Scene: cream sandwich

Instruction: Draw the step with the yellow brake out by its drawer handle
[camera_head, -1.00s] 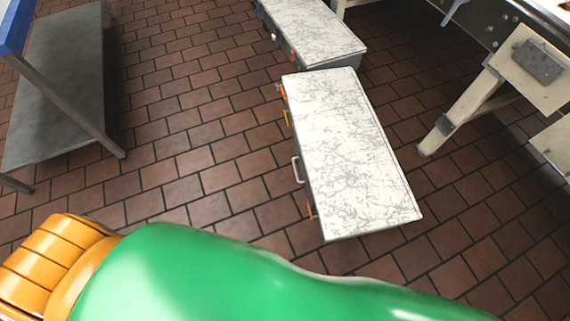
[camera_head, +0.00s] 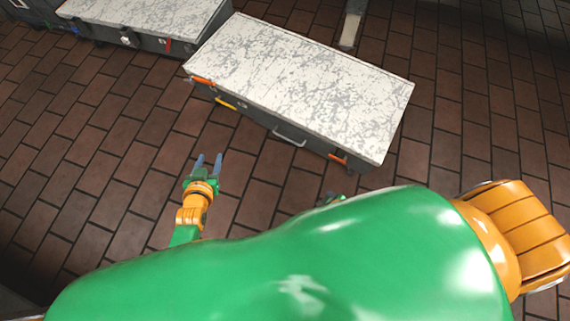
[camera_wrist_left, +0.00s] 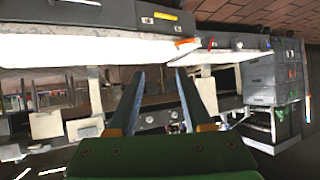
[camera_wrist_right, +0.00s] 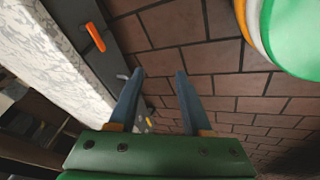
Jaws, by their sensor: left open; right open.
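The step with the yellow brake (camera_head: 300,75) has a white, grey-veined top and a dark front. The yellow brake (camera_head: 225,103) is low on that front, left of the grey drawer handle (camera_head: 289,137). Orange catches (camera_head: 202,81) mark the front's ends. The drawer appears closed. My left gripper (camera_head: 208,160) is open and empty, in front of the step and apart from it. The step's front and brake (camera_wrist_left: 165,16) show in the left wrist view. My right gripper (camera_wrist_right: 160,78) is open and empty beside the front; an orange catch (camera_wrist_right: 95,37) is close. My green arm mostly hides it in the head view.
A second step (camera_head: 150,15) with a similar top and a red lever (camera_head: 167,44) stands at the upper left. Brown tiled floor (camera_head: 120,160) is clear in front of both. A pale post (camera_head: 350,30) stands behind the near step.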

